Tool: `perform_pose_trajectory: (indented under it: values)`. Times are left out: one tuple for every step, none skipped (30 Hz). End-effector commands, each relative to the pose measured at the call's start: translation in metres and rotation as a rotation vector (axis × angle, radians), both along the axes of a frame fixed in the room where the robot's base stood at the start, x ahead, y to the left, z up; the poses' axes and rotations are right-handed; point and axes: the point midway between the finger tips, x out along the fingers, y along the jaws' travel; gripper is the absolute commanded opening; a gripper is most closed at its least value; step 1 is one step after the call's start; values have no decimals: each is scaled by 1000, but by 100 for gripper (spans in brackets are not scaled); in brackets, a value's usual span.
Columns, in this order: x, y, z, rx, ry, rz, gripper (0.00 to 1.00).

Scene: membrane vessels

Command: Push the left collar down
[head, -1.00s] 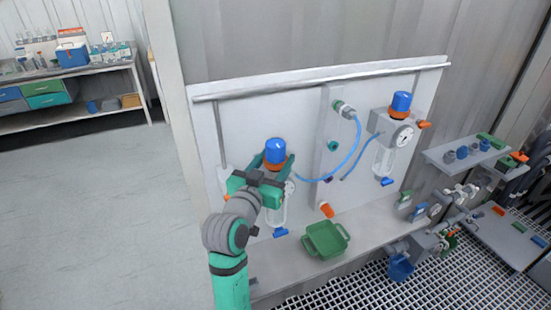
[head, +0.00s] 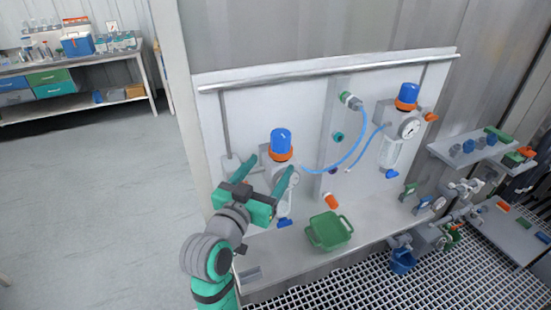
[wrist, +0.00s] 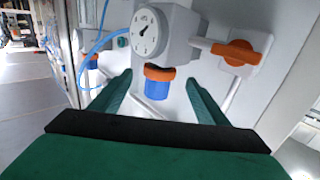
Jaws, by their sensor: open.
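The left vessel has a blue cap (head: 281,140) with an orange collar (head: 279,154) around its base. In the wrist view the vessel appears upside down, with the collar (wrist: 159,73) above the blue cap (wrist: 157,88). My gripper (head: 269,168) is open and empty, in front of and slightly below the collar in the head view. In the wrist view its fingers (wrist: 158,82) lie to either side of the cap, apart from it. The left gauge (wrist: 146,31) shows clearly there; my gripper partly hides the lower vessel in the head view.
The right vessel has its own blue cap and orange collar (head: 405,105). A blue hose (head: 352,148) hangs between the vessels. A green tray (head: 329,231) stands on the ledge below. An orange valve handle (wrist: 238,52) sticks out beside the left vessel.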

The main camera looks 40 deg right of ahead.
Motion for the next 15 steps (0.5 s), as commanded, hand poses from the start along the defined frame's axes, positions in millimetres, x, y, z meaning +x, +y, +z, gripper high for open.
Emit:
perform_pose_trajectory:
  values:
    - [-3, 8, 0, 0, 0, 3, 69]
    - [-5, 11, 0, 0, 0, 3, 69]
    - [-8, 14, 0, 0, 0, 2, 69]
    - [-9, 17, 0, -1, 1, 2, 69]
    - [-11, 19, 0, 0, 0, 2, 69]
    - [-12, 21, 0, 1, 1, 2, 69]
    - [-13, 23, 0, 1, 1, 2, 69]
    - [-14, 23, 0, 1, 1, 1, 69]
    - [-14, 24, -1, 1, 1, 1, 69]
    - [-15, 25, -1, 2, 1, 0, 69]
    - [-15, 25, -1, 2, 1, 0, 69]
    - [-15, 25, -1, 2, 1, 0, 69]
    - [-15, 25, -1, 2, 1, 0, 69]
    - [-15, 25, -1, 2, 1, 0, 69]
    - [-15, 25, 0, 1, 1, 0, 69]
